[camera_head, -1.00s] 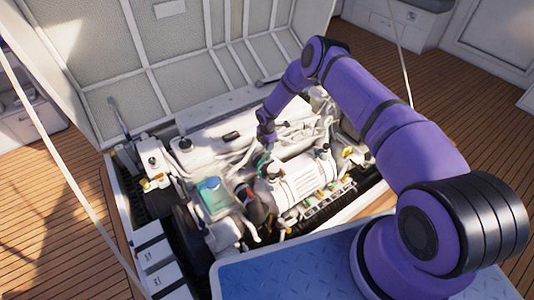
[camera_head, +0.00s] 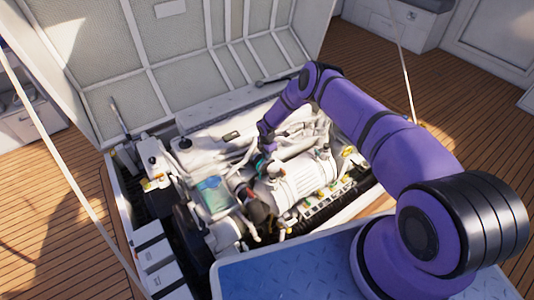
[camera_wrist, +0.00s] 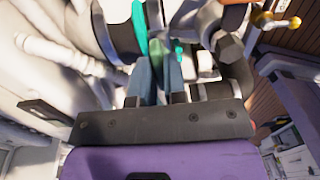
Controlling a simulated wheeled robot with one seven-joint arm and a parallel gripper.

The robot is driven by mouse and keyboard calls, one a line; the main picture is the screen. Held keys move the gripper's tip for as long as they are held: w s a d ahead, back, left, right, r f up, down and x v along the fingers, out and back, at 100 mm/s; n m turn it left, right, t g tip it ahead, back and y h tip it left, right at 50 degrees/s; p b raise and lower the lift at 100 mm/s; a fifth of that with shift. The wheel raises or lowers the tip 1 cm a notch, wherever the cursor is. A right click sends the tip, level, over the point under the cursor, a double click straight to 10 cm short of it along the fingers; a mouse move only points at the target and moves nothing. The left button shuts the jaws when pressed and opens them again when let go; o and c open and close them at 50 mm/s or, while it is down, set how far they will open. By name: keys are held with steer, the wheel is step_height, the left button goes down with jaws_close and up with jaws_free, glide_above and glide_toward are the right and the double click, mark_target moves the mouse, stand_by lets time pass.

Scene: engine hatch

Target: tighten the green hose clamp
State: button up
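The green hose clamp (camera_wrist: 139,22) shows in the wrist view as a bright green band around a dark hose, just beyond my fingertips. A teal part (camera_wrist: 178,56) shows beside it, and I cannot tell whether it belongs to the clamp. My gripper (camera_wrist: 158,62) reaches up to the clamp, its two blue-grey fingers close together with a narrow strip between them. I cannot tell whether they touch or pinch the clamp. In the head view only a small green-teal spot (camera_head: 259,162) shows below my wrist, and the fingertips are too small to make out.
The white engine (camera_head: 295,185) crowds the hatch, with pipes and hoses close around my gripper. The raised hatch lid (camera_head: 200,65) stands behind it. In the wrist view, a dark bolt-like part (camera_wrist: 229,46) and a brass fitting (camera_wrist: 275,20) lie right of the fingers.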

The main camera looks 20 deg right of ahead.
jaws_close()
steer(key=m, duration=0.4)
steer(key=shift+m, duration=0.4)
steer(key=m, duration=0.4)
steer(key=shift+m, duration=0.3)
steer(key=m, duration=0.4)
steer(key=shift+m, duration=2.4)
steer(key=o, duration=0.7)
jaws_free()
steer(key=shift+r, duration=0.1)
step_height(320, 180, up, 11)
steer(key=shift+f, duration=0.15)
